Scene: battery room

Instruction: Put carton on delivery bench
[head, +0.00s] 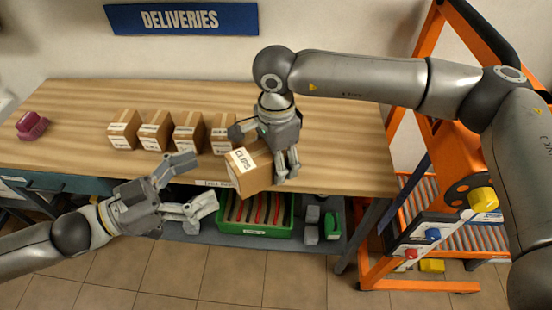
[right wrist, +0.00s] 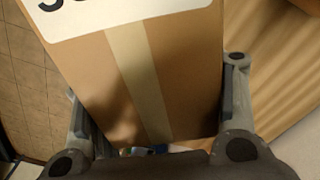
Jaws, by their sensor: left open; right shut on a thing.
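The carton (head: 251,173), brown with a white label reading "CLIPS", is held tilted in my right gripper (head: 262,150) at the front edge of the delivery bench (head: 330,150). In the right wrist view the carton (right wrist: 165,80) fills the space between the two fingers of the right gripper (right wrist: 160,110), with a tape strip down its face. Whether its underside touches the bench is hidden. My left gripper (head: 183,190) is open and empty, in front of the bench, left of the carton.
Several similar cartons (head: 155,131) stand in a row on the bench, the rightmost just behind the held one. A maroon object (head: 31,125) lies at the left end. The bench's right part is clear. A green crate (head: 255,222) sits on the lower shelf. An orange frame (head: 400,270) stands right.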

